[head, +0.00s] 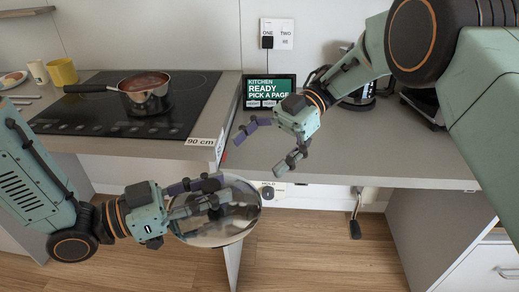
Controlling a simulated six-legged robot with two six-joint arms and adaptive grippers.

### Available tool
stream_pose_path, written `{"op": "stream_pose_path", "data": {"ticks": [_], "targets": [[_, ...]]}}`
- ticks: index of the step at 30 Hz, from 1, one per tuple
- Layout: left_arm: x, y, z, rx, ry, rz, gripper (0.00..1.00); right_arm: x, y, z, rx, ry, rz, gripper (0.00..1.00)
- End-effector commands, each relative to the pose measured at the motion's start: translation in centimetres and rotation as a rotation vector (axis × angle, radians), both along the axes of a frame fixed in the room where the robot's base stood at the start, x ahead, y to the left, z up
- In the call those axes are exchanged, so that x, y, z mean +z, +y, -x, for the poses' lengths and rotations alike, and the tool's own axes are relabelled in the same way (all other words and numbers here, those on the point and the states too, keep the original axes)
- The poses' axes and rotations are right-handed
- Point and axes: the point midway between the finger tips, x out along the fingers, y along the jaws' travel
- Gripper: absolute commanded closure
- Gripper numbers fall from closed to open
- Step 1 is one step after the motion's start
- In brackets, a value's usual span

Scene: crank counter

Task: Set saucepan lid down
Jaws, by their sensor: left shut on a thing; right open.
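The saucepan lid (240,226) is a shiny round disc. It hangs in front of the counter edge, over the floor, and looks tilted. My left gripper (217,192) is shut on it; the exact grip spot is hard to make out against the reflections. The saucepan (147,97) stands uncovered on the black hob (100,117), with reddish-brown food inside and its dark handle pointing left. My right gripper (262,150) is open and empty, above the front of the right-hand counter (385,148).
A tablet (268,91) stands at the back of the right counter, by dark equipment partly behind my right arm. A yellow mug (62,72), a white cup (38,72) and a plate (13,80) are at far left. A crank (355,215) hangs below the counter. The right counter's middle is clear.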

Motion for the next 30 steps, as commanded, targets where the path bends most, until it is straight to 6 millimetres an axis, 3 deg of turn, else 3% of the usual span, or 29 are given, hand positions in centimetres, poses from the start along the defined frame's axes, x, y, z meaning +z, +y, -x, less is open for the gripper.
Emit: {"op": "stream_pose_path", "data": {"ticks": [18,30], "targets": [[0.0,0.0,0.0,0.0,0.0,0.001,1.0,-3.4,7.2,5.6,0.0,0.003,0.001,0.0],[0.0,0.0,0.0,0.0,0.0,0.001,1.0,-3.9,8.4,6.4,-0.004,0.001,0.0,0.0]]}}
